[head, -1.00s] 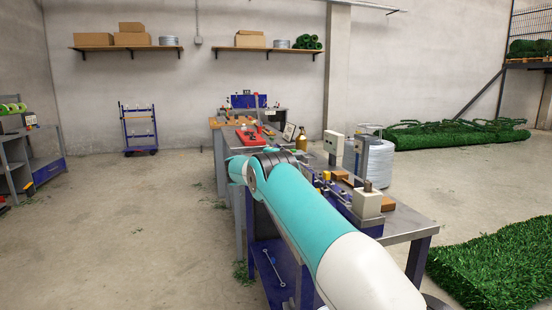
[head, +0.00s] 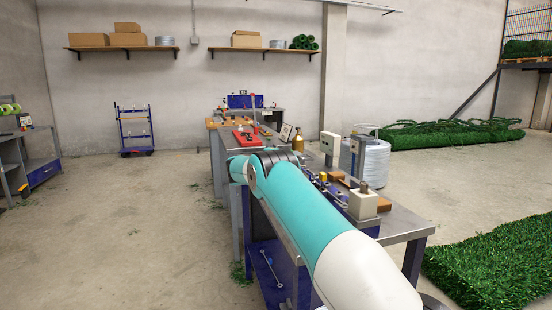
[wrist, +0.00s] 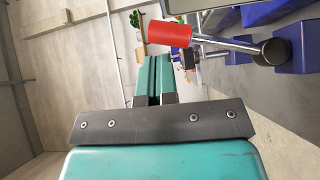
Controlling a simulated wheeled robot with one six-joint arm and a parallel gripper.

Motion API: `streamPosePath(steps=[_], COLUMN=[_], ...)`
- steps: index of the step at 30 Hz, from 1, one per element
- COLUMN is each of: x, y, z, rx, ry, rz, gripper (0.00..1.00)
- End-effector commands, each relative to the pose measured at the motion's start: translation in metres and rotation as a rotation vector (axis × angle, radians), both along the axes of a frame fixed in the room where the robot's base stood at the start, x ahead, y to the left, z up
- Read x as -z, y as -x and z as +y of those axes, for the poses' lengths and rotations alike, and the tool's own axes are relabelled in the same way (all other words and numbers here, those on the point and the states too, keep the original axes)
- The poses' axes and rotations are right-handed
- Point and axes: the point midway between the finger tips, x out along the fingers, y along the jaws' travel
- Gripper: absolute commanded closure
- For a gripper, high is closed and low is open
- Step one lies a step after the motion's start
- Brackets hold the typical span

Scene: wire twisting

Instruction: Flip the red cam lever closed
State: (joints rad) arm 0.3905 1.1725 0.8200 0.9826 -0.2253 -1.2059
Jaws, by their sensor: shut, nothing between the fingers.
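The red cam lever (wrist: 169,33) shows in the wrist view at the upper middle. It is a red cylindrical grip on a metal rod that runs right to a round dark pivot (wrist: 270,52) beside blue blocks. My gripper (wrist: 153,62) is shut and empty, its two teal fingers side by side. In the picture the fingertips lie just below the red grip; I cannot tell if they touch it. In the head view my arm covers part of the bench, and I cannot make out my gripper or the lever there.
The workbench (head: 404,222) runs along the right of my arm, with a pale block (head: 363,203) and small fixtures on it. A wire spool (head: 372,160) stands beyond it. Open floor (head: 130,230) is at left.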

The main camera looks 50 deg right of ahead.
Motion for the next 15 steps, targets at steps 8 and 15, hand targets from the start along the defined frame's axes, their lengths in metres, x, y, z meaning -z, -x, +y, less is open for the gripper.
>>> streamPosePath(steps=[8, 15], x=[-0.015, -0.024], y=[-0.013, 0.004], z=[0.033, 0.077], rx=[0.0, 0.005], ry=[-0.001, 0.0], rz=[0.0, 0.0], gripper=[1.0, 1.0])
